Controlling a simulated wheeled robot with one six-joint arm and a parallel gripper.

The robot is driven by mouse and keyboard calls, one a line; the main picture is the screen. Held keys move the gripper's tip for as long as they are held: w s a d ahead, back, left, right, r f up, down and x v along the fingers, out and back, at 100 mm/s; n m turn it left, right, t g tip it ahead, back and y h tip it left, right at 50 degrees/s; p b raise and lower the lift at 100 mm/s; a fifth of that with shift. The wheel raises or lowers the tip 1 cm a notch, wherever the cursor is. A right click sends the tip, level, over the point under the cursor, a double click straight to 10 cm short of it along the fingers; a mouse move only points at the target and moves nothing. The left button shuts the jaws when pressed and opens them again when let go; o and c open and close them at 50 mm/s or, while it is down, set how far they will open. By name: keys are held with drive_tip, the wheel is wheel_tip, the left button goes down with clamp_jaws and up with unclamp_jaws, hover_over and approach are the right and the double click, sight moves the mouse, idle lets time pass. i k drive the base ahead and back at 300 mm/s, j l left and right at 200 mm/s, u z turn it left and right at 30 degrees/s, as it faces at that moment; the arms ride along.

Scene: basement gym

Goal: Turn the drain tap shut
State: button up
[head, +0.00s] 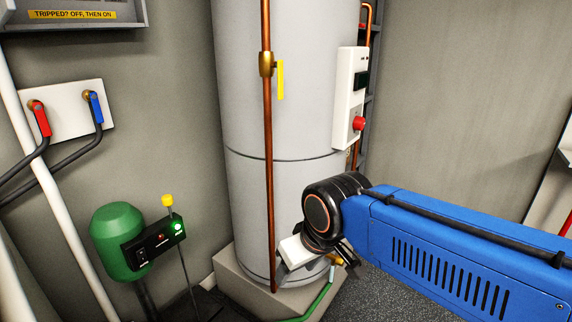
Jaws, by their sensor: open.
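The drain tap (335,260) shows only as a small brass piece low on the front right of the grey water tank (290,110). A green hose (318,299) runs down from near it over the plinth. My wrist hides most of the tap, and I cannot tell how its handle is turned. My gripper (294,262) is low in front of the tank, just left of the brass piece. It is open. Its fingertips are partly hidden, and I cannot tell whether they touch the tap.
A copper pipe (268,180) with a yellow lever (281,79) runs down the tank front, close to my gripper. A control box (349,98) with a red knob (359,123) is on the tank's right. A green pump (118,238) stands left. The tank rests on a plinth (233,279).

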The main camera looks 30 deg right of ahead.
sight(338, 261)
drive_tip(key=z, duration=1.1)
drive_tip(key=k, duration=0.35)
